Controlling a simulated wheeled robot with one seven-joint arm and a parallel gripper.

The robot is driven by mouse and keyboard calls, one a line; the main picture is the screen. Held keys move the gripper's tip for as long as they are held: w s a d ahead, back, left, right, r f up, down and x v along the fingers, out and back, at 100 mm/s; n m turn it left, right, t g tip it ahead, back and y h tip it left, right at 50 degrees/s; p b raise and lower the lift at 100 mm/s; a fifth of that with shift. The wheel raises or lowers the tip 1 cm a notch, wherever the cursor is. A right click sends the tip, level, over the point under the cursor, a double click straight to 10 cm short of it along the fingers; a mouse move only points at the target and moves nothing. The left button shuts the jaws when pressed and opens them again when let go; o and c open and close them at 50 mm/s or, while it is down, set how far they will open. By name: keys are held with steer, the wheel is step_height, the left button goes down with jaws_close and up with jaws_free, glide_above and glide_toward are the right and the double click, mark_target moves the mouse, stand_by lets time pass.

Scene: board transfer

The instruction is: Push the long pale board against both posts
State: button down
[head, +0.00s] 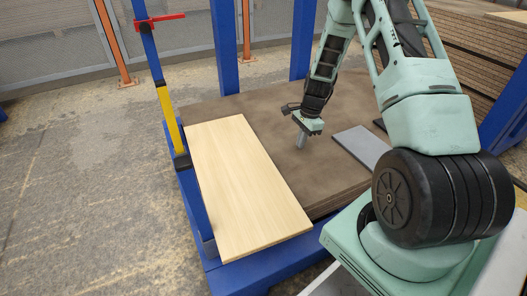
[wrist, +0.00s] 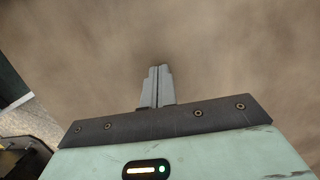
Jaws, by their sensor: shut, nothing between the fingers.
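The long pale board (head: 240,190) lies flat on the left part of a brown-topped stack (head: 275,110) in the head view. Its left long edge runs beside a tall blue and yellow upright (head: 165,105) and a lower blue upright (head: 203,220); I cannot tell whether it touches them. Two blue posts (head: 223,45) (head: 302,40) stand behind the stack, apart from the board's far end. My gripper (head: 300,146) points down over the brown surface, right of the board and apart from it. In the wrist view its fingers (wrist: 157,72) are together and empty.
A grey flat panel (head: 362,147) lies on the brown surface to the right of my gripper. A blue frame (head: 255,272) edges the stack at the front. Stacked brown boards (head: 470,55) stand at the back right. Brown surface is bare between gripper and pale board.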

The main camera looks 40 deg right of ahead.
mark_target(266, 157)
steer(key=shift+w+a+p, duration=0.35)
steer(key=shift+a+p, duration=0.25)
steer(key=shift+a, duration=1.2)
steer(key=shift+w+a+p, duration=0.35)
steer(key=shift+a+p, duration=0.2)
steer(key=shift+a, duration=1.2)
steer(key=shift+w+a+p, duration=0.35)
steer(key=shift+a+p, duration=0.25)
steer(key=shift+a, duration=1.2)
steer(key=shift+w+a+p, duration=0.2)
steer(key=shift+a+p, duration=0.1)
steer(key=shift+a, duration=0.85)
steer(key=shift+s+d, duration=0.25)
steer(key=shift+d, duration=1.05)
step_height(266, 157, up, 7)
steer(key=p, duration=0.7)
steer(key=shift+d, duration=0.15)
